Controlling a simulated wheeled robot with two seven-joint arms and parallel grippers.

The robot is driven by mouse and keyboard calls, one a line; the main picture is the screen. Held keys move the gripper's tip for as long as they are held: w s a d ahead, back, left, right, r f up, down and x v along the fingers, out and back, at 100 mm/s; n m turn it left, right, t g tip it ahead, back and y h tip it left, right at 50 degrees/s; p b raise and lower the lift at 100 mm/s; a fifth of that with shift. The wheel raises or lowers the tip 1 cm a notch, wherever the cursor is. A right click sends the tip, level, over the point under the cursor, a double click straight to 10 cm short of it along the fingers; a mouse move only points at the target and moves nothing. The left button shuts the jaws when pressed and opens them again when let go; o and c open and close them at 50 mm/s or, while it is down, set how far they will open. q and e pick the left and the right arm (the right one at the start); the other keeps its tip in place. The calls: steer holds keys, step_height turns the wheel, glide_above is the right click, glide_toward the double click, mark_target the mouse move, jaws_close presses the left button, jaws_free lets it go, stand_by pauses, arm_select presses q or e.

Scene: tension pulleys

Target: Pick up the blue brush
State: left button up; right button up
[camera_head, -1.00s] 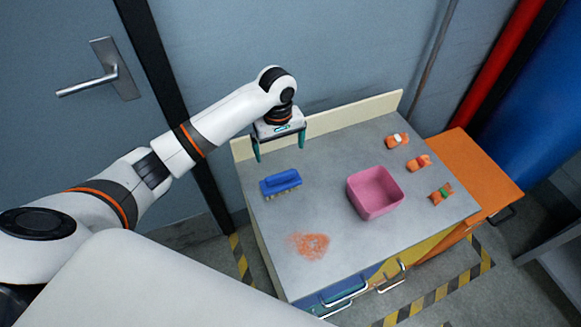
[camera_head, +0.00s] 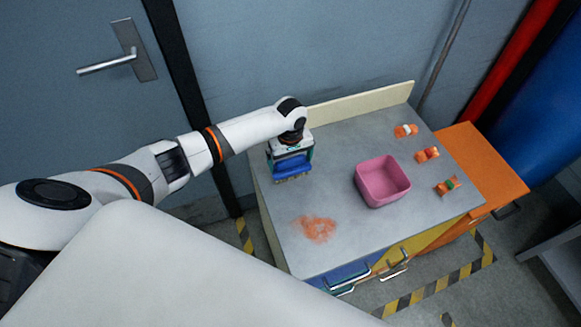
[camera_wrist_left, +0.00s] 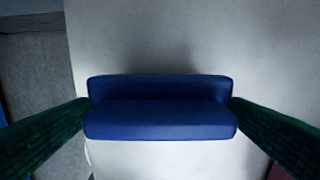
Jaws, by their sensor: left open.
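The blue brush (camera_head: 292,167) lies on the grey tabletop near its back left, its bristles down. In the left wrist view its blue handle (camera_wrist_left: 160,108) lies crosswise in the middle. My left gripper (camera_head: 291,165) is right above and around the brush, pointing down. In the left wrist view the two green fingers of my left gripper (camera_wrist_left: 160,112) stand open at the two ends of the handle, very close to it. I cannot tell whether they touch it. My right gripper is not in view.
A pink square bin (camera_head: 382,182) stands on the table (camera_head: 345,150), right of the brush. Several orange wrapped pieces (camera_head: 427,154) lie along the right side. An orange-brown crumb patch (camera_head: 316,228) lies in front. A low back ledge (camera_head: 362,105) borders the table.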

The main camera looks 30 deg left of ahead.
arm_select(q)
steer(key=c, duration=1)
steer(key=shift+o, duration=0.2)
steer(key=shift+r, duration=0.15)
step_height(320, 180, up, 10)
steer(key=shift+f, duration=0.1)
